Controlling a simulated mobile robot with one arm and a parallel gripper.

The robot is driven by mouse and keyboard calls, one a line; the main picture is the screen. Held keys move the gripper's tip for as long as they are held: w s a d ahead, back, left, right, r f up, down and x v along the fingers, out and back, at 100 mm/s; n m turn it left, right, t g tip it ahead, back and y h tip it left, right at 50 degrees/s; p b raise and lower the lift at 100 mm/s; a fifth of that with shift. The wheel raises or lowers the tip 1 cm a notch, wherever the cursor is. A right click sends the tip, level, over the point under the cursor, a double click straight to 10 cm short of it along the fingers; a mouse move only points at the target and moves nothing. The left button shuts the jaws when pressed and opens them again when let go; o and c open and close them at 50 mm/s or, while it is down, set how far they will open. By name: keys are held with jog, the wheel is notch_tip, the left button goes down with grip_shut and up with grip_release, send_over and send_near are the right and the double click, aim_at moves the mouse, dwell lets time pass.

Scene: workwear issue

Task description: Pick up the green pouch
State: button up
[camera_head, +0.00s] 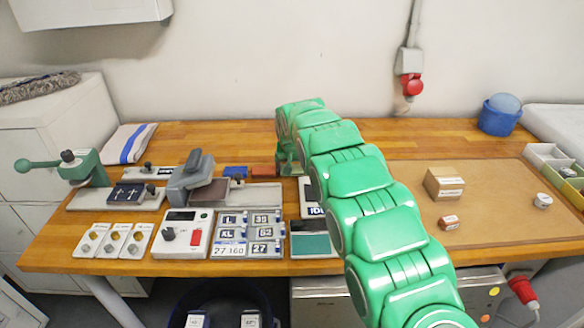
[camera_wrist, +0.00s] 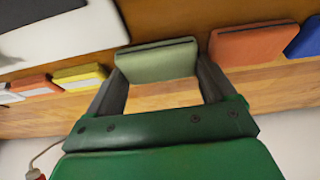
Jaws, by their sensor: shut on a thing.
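The green pouch (camera_wrist: 157,60) is in the wrist view, between the two fingers of my gripper (camera_wrist: 160,74). The fingers touch its left and right ends, so my gripper is shut on it. The pouch looks to be at or close to the wooden table top (camera_wrist: 165,96); I cannot tell whether it is clear of it. In the head view my gripper is at the back of the table, mostly hidden by my green arm, and the green pouch is hidden there.
A red-orange pouch (camera_wrist: 252,45) lies close beside the right finger, with a blue pouch (camera_wrist: 306,38) beyond it. A yellow piece (camera_wrist: 80,77) lies to the left. A cardboard box (camera_head: 444,184) stands on the brown mat (camera_head: 500,215).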

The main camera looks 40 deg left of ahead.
jog(key=shift+r, duration=1.5)
jog(key=shift+s+d+r, duration=0.4)
jog(key=shift+d+r, duration=0.2)
jog(key=shift+r, duration=0.1)
jog(key=s+d+r, duration=0.7)
jog(key=d+r, duration=0.1)
jog(key=d, duration=0.2)
jog(key=shift+s, duration=0.4)
